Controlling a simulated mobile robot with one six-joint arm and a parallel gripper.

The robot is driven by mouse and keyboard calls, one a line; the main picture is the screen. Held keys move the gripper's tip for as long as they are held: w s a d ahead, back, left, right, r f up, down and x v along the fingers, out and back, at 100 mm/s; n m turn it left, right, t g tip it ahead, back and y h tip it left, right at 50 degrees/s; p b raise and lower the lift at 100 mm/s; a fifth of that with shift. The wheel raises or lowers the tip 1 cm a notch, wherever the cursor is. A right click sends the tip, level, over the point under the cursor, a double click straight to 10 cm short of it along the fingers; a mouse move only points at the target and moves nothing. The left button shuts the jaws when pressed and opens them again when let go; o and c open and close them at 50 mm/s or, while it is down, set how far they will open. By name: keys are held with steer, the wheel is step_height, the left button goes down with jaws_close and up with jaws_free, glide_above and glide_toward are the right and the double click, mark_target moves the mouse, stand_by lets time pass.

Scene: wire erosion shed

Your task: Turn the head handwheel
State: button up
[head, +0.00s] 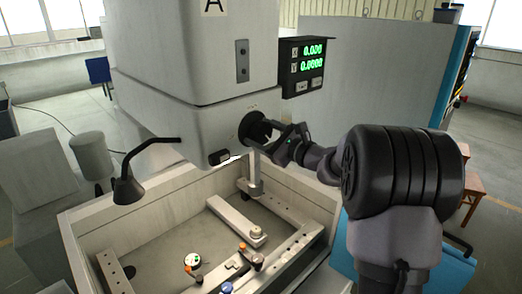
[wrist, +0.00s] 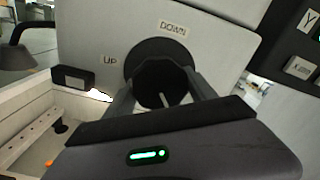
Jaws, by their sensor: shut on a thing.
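The head handwheel is a black round wheel on the front of the grey machine head (head: 190,90), in the middle of the head view (head: 250,128). In the wrist view its dark disc (wrist: 158,50) sits below a DOWN label, with an UP label to its left. A pale line marks its darker front hub. My gripper (head: 274,132) reaches it from the right, its two fingers on either side of the hub. In the wrist view the gripper (wrist: 160,84) is shut on the handwheel. The lower part of the wheel is hidden behind my gripper.
A display box (head: 303,66) with green digits hangs just right of the head. A lamp on a bent arm (head: 128,188) is at the left. Below is an open tank (head: 75,235) with clamps and bars. A small black box (wrist: 73,77) sits left of the wheel.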

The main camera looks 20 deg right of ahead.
steer(key=n+b, duration=0.1)
steer(key=b, duration=0.2)
steer(key=f+n+b, duration=0.1)
steer(key=n+b, duration=0.1)
steer(key=b, duration=0.1)
steer(key=shift+n+b, duration=0.3)
steer(key=n+b, duration=0.2)
steer(key=b, duration=0.2)
steer(key=n+b, duration=0.2)
steer(key=b, duration=0.1)
steer(key=shift+r+n+b, duration=0.2)
steer(key=shift+n+b, duration=0.1)
steer(key=shift+b, duration=0.1)
steer(key=n+b, duration=0.3)
steer(key=b, duration=0.1)
steer(key=shift+d+r+b, duration=0.1)
steer(key=shift+r+b, duration=0.05)
steer(key=shift+b, duration=0.15)
steer(key=n+b, duration=0.2)
steer(key=shift+r+n+b, duration=0.2)
steer(key=shift+n+b, duration=0.1)
steer(key=shift+b, duration=0.1)
steer(key=shift+r, duration=0.15)
steer(key=o, duration=1.4)
